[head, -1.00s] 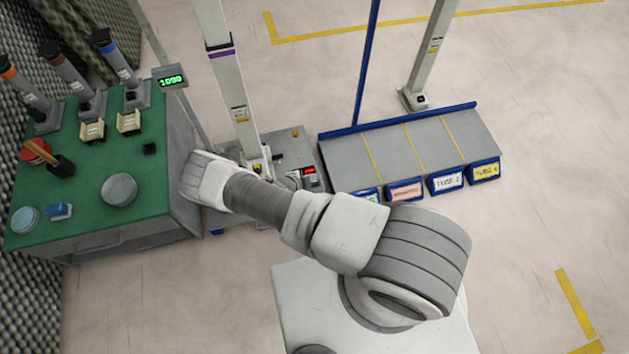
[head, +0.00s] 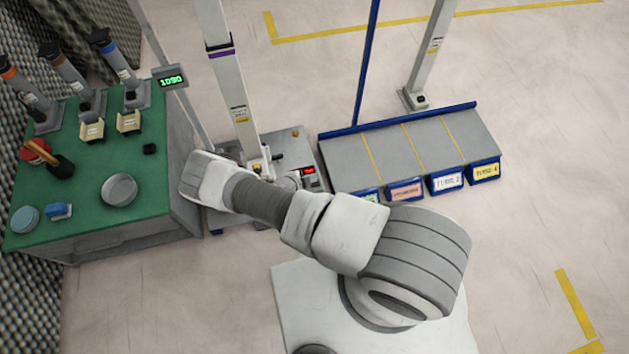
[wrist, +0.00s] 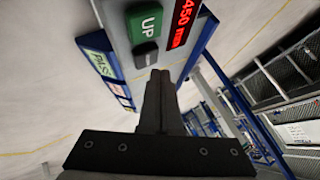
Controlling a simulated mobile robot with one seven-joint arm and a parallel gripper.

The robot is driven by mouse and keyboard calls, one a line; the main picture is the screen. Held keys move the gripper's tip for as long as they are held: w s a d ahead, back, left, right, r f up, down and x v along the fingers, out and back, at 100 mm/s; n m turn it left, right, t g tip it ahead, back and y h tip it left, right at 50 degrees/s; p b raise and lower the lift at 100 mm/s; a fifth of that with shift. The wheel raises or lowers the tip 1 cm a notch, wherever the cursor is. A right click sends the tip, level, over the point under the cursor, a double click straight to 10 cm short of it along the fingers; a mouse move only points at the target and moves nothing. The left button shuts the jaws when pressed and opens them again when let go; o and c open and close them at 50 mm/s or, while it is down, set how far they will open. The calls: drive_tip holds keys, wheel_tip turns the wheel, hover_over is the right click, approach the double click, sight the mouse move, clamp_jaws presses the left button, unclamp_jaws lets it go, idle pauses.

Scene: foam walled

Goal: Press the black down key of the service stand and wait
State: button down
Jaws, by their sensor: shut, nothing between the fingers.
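The service stand's control panel shows close up in the wrist view, with a green UP key (wrist: 147,23) and a black key (wrist: 146,55) below it. A red lit display (wrist: 186,22) beside the keys reads about 450. My gripper (wrist: 160,75) is shut and empty, its fingertips just below and right of the black key in the picture. I cannot tell whether they touch it. In the head view the stand (head: 290,143) is partly hidden behind my arm, and its small red display (head: 309,170) shows. My fingers are hidden there.
A green-topped bench (head: 85,215) with tools, a round dish (head: 119,189) and a green readout (head: 172,81) stands at left. A grey rack (head: 440,140) with labelled bins (head: 447,182) stands right of the stand. The floor farther right is clear.

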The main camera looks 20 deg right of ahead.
drive_tip(key=shift+f, duration=0.2)
drive_tip(key=shift+f+b, duration=0.25)
drive_tip(key=shift+b, duration=0.35)
